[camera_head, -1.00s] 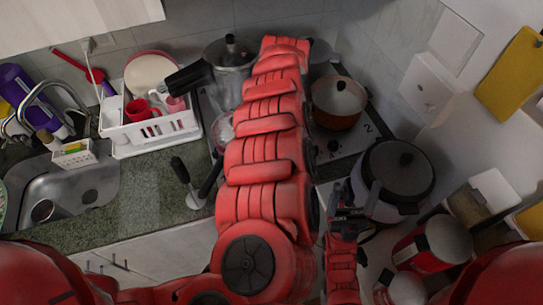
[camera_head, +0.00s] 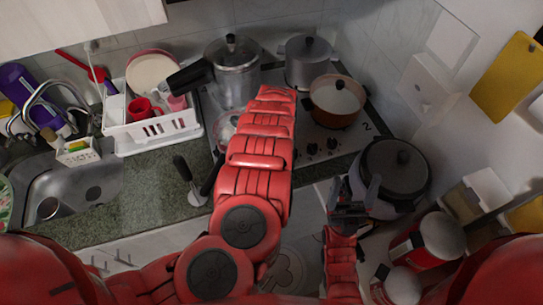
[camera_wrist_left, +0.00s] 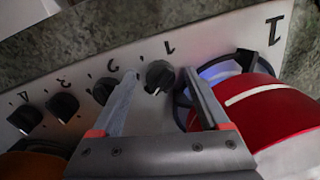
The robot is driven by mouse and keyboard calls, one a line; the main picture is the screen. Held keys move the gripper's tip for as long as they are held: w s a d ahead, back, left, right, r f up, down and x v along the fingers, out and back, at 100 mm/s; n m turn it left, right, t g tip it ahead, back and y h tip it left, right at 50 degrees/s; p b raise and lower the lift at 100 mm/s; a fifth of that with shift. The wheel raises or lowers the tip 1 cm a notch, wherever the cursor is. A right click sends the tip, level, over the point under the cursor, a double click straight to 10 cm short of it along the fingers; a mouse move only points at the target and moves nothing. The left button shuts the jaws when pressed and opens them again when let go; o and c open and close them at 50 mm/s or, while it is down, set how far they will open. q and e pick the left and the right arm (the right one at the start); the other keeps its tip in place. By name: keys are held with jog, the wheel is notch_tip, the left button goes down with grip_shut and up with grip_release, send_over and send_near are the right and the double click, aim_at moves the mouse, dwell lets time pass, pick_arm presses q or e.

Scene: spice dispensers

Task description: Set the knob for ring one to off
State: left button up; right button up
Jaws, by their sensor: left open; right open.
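In the left wrist view, my left gripper (camera_wrist_left: 160,73) is open. Its two fingers point at the stove panel (camera_wrist_left: 140,115), with the black knob for ring one (camera_wrist_left: 158,79), marked 1, between their tips. I cannot tell whether they touch it. Knobs two (camera_wrist_left: 104,91), three (camera_wrist_left: 62,106) and four (camera_wrist_left: 25,118) run off to the left. A bluish glow (camera_wrist_left: 222,69) shows at ring one beside a red vessel (camera_wrist_left: 280,118). In the head view, my left arm hides that gripper and knob one. My right gripper (camera_head: 352,194) is open and empty near the large lidded pot (camera_head: 395,168).
A pressure cooker (camera_head: 232,73), a grey pot (camera_head: 307,62) and an orange pan (camera_head: 337,102) stand on the stove. A white dish rack (camera_head: 150,132) and the sink (camera_head: 72,190) are at left. A dark-handled utensil (camera_head: 182,168) lies by the stove's front edge.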

pick_arm(q)
grip_shut()
dwell(0.3)
jog(key=shift+n, duration=0.3)
jog(key=n+b, duration=0.1)
jog(key=n, duration=0.3)
jog(key=shift+f+n, duration=0.1)
jog(key=shift+n, duration=0.2)
jog(key=shift+n+g+b, duration=0.3)
jog(key=shift+n+b, duration=0.25)
jog(key=shift+n, duration=1.75)
